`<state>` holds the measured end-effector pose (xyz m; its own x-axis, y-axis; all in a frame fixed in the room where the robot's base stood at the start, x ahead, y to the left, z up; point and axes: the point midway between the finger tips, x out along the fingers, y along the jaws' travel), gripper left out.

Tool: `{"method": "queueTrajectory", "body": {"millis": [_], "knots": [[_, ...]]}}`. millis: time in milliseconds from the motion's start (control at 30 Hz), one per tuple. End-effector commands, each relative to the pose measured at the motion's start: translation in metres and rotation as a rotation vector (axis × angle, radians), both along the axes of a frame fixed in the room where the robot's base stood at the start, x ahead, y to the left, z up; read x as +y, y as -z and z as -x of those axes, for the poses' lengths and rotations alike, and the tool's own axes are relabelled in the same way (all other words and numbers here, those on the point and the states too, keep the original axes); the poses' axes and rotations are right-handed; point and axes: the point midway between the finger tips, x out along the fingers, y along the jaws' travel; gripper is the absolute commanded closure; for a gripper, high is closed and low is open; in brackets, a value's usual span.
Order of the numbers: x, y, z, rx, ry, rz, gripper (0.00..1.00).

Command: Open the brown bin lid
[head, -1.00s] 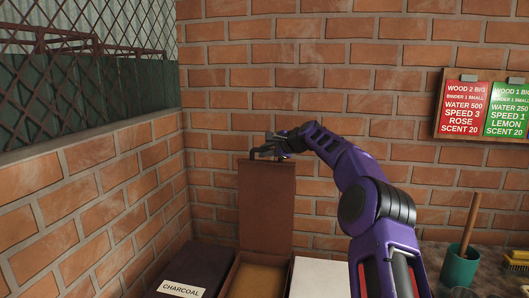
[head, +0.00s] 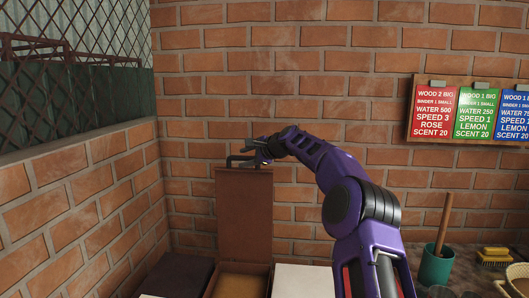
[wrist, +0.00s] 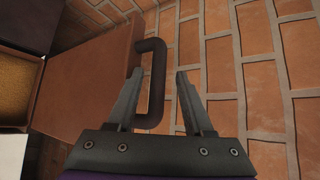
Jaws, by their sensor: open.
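The brown bin lid (head: 244,215) stands upright against the brick wall, hinged up from the brown bin (head: 210,285), whose tan contents show. The lid also fills the left part of the wrist view (wrist: 85,85). Its dark handle (wrist: 157,85) sticks out from the lid's top edge. My gripper (head: 254,156) is at the top of the lid by the handle. In the wrist view my gripper (wrist: 160,72) is open, with the handle close to the left finger and a gap to the right finger. Whether a finger touches the handle I cannot tell.
A dark closed lid (head: 178,275) lies left of the brown bin and a white one (head: 303,282) lies right. A teal cup (head: 436,266) with a wooden stick and a yellow brush (head: 495,256) stand at the right. Brick walls close off the back and left.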

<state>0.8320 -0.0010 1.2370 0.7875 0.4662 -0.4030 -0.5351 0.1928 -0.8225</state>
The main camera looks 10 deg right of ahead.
Motion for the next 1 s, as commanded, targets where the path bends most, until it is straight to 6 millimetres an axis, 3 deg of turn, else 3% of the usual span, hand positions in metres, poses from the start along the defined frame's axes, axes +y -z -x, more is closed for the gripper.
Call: {"method": "queueTrajectory", "body": {"millis": [600,800,1000], "knots": [[-0.062,-0.054,0.105,-0.007,0.004,0.002,0.48],[-0.071,-0.064,0.122,-0.006,0.002,0.001,0.48],[-0.072,-0.066,0.125,-0.006,0.001,-0.001,0.48]]}}
